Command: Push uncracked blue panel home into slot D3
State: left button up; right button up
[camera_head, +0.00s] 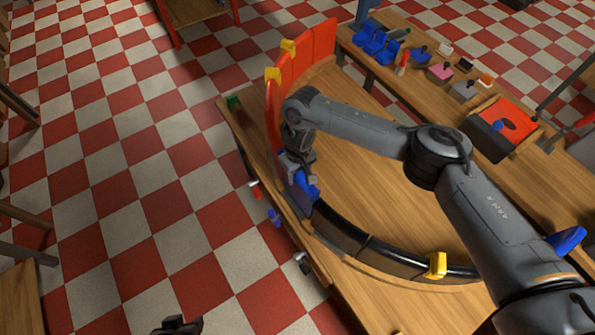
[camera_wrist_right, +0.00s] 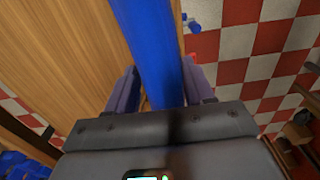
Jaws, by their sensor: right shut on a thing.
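My right gripper (camera_head: 297,172) is at the left side of the curved ring frame, pointing down. It is shut on a blue panel (camera_head: 306,188), which stands on edge at the ring between the red panels (camera_head: 300,65) and the bare dark track (camera_head: 345,237). In the right wrist view the panel (camera_wrist_right: 152,45) runs as a long blue strip between the two fingers (camera_wrist_right: 160,92). Its lower edge and the slot under it are hidden, so its seating cannot be told. No slot label is readable. A dark shape at the bottom edge may be my left gripper (camera_head: 178,326), mostly cut off.
Yellow clips sit on the red panels (camera_head: 288,46) and on the front track (camera_head: 437,265). Small handled tools (camera_head: 274,217) hang along the table's left edge. A rear bench holds blue pieces (camera_head: 375,42) and a red-topped box (camera_head: 505,125). The tabletop inside the ring is clear.

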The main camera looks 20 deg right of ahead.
aim_at(297, 187)
jog(key=shift+f+b, duration=0.35)
jog(key=shift+f, duration=0.55)
jog(key=shift+f+b, duration=0.4)
jog(key=shift+f, duration=0.5)
jog(key=o, duration=1.1)
jog(key=shift+r, duration=0.1)
